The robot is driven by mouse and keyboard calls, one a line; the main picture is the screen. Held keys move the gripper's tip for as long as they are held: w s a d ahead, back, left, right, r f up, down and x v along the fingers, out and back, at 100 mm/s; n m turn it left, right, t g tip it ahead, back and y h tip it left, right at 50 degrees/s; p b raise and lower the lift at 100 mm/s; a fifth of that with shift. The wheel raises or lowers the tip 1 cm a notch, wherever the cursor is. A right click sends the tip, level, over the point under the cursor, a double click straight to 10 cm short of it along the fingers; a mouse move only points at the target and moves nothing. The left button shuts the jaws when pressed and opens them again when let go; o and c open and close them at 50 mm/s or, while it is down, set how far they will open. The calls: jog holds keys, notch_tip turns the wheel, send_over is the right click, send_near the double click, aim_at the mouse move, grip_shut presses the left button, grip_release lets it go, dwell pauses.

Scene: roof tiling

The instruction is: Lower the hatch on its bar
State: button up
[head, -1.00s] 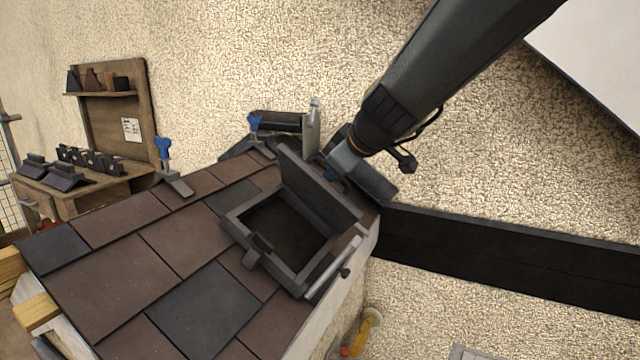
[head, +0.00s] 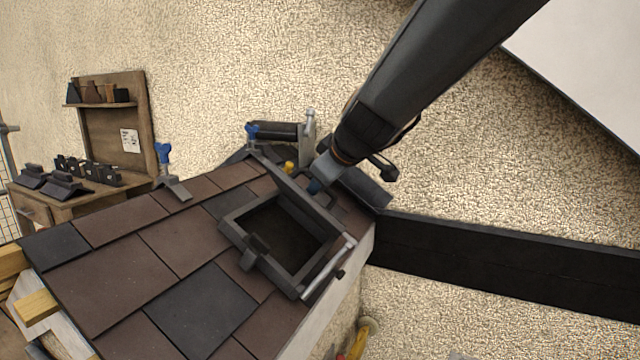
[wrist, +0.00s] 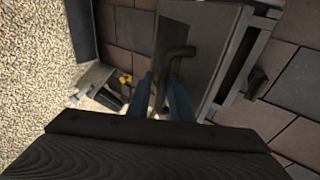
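The hatch is a dark square frame (head: 238,250) on the roof slope, with its dark opening uncovered. Its lid (head: 318,215) stands raised at the far right side of the frame, seen nearly edge-on. In the wrist view the lid's flat outer face (wrist: 205,35) carries a dark bent bar (wrist: 181,52). My gripper (wrist: 164,98) has its blue fingers on both sides of the bar's lower part, close against it. In the head view my gripper (head: 315,186) is behind the lid and mostly hidden.
A pale rod (head: 328,270) lies along the frame's right edge. Blue-topped clamps (head: 163,153) stand on the upper roof edge. A small yellow object (head: 289,166) is behind the lid. A long dark beam (head: 500,262) runs right along the wall. A workbench (head: 100,195) stands left.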

jog(key=p+v, duration=0.1)
jog(key=v, duration=0.6)
jog(key=shift+s+r, duration=0.25)
jog(key=shift+d, duration=0.1)
